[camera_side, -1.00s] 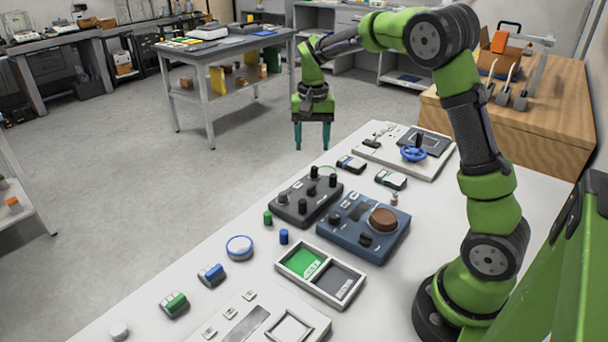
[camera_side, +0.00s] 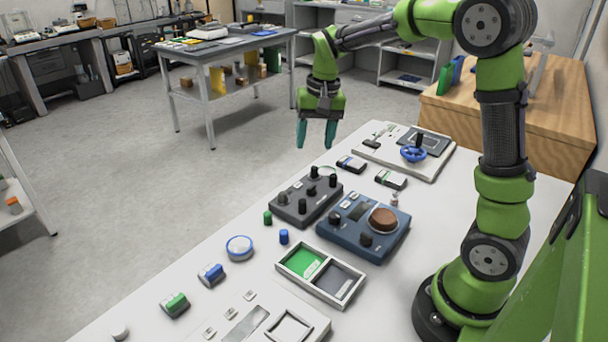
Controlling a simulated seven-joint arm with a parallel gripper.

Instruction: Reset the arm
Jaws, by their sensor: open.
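My gripper (camera_side: 316,134) hangs pointing down from my green arm, near the far left edge of the white table (camera_side: 190,257). Its two teal fingers are apart and nothing is between them.
The table holds a dark knobbed box (camera_side: 308,197), a blue box with a brown dial (camera_side: 362,228), a green-and-grey tray (camera_side: 320,275), and several small coloured pieces. A wooden bench (camera_side: 545,105) stands behind on the right. Open floor lies to the left.

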